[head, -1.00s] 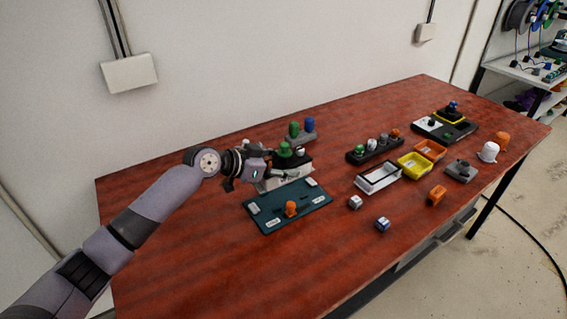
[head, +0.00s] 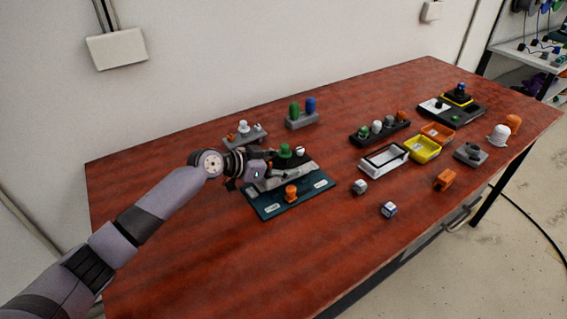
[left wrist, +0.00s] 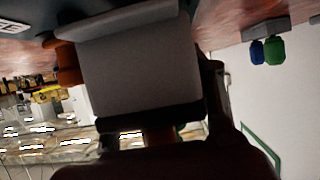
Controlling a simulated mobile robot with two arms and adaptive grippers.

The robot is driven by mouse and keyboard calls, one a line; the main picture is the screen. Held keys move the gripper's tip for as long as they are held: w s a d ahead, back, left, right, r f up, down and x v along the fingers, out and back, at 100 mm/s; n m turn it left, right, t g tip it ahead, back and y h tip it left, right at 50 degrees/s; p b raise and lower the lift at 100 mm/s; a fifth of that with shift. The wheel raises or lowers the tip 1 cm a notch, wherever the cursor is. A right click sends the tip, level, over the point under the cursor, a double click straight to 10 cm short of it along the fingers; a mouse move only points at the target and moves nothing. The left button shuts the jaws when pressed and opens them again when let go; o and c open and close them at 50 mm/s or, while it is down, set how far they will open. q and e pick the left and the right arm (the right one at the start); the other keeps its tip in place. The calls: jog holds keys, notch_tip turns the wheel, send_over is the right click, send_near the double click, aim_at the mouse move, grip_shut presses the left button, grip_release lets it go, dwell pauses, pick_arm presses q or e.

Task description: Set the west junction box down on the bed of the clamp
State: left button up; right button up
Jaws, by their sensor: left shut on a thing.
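My left gripper (head: 262,174) is shut on a box with a light grey body (head: 290,178) and a black top carrying a green and a white knob, which I take for the west junction box. Its grey body fills the middle of the left wrist view (left wrist: 140,65). The box is over the far part of a teal base (head: 262,206) with pale labels and an orange knob (head: 291,193). This base may be the clamp; its far part is hidden. I cannot tell whether box and base touch. My right gripper is not in view.
Behind stand a grey holder with a white knob (head: 243,128) and one with green and blue knobs (head: 302,121). To the right are a black rack (head: 366,138), a white tray (head: 372,166), a yellow bin (head: 422,150) and small cubes (head: 388,210). The front left table is clear.

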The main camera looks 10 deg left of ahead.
pick_arm(q)
jog(key=shift+b, duration=0.35)
dwell(0.6)
jog(key=shift+f+b, duration=0.2)
jog(key=shift+b, duration=0.15)
dwell(0.4)
jog(key=shift+f+b, duration=0.35)
jog(key=shift+f+b, duration=0.2)
jog(key=shift+b, duration=0.25)
dwell(0.8)
jog(key=o, duration=1.4)
jog(key=shift+c, duration=0.2)
